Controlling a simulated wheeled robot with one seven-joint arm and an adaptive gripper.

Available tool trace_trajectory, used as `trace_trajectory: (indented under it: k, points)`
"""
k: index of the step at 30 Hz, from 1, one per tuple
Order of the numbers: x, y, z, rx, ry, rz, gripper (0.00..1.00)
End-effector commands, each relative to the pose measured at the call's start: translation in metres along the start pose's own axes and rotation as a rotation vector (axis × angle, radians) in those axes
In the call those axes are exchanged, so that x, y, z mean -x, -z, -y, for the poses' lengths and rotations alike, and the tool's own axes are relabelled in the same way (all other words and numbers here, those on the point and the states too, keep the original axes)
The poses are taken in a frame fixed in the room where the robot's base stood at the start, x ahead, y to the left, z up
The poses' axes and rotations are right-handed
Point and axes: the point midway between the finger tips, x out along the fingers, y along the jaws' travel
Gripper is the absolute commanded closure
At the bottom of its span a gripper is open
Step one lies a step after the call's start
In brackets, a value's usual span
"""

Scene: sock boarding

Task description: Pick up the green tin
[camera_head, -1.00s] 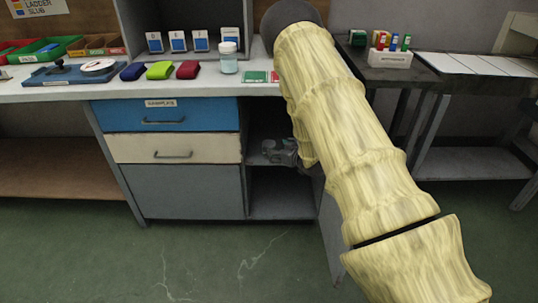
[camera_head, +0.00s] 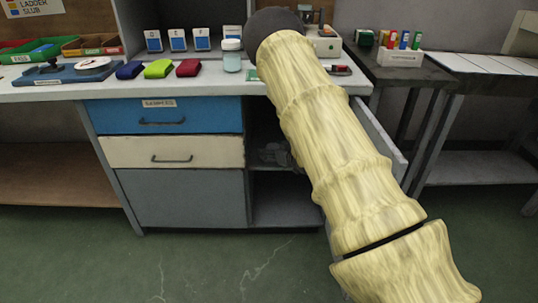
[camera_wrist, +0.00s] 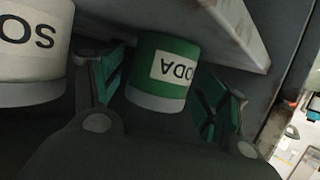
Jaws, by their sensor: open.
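The green tin (camera_wrist: 150,52) is in the middle of the wrist view, with a white label whose dark letters show upside down and a pale grey band at one end. My gripper (camera_wrist: 162,88) is open, with one green-padded finger on each side of the tin. I cannot tell whether either finger touches it. In the head view my gripper (camera_head: 274,154) is a grey shape in the open cupboard bay, mostly behind my arm, and the tin is hidden there.
A white container (camera_wrist: 30,50) with dark letters stands close left of my gripper in the wrist view. A grey shelf edge (camera_wrist: 236,32) runs close above and right. The open cupboard door (camera_head: 378,140) stands right of my arm. The workbench (camera_head: 60,92) above holds socks and cards.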

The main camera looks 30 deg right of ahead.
Motion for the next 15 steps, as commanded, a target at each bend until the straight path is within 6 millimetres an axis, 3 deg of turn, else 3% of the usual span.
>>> trace_trajectory:
  k: [4, 12, 15]
  points:
    - [0.0020, 0.0006, -0.0021, -0.001, -0.003, -0.001, 0.25]
    - [0.0016, 0.0006, -0.0015, -0.001, -0.002, -0.001, 0.75]
    - [0.0012, 0.0010, -0.0009, 0.000, -0.001, -0.001, 0.76]
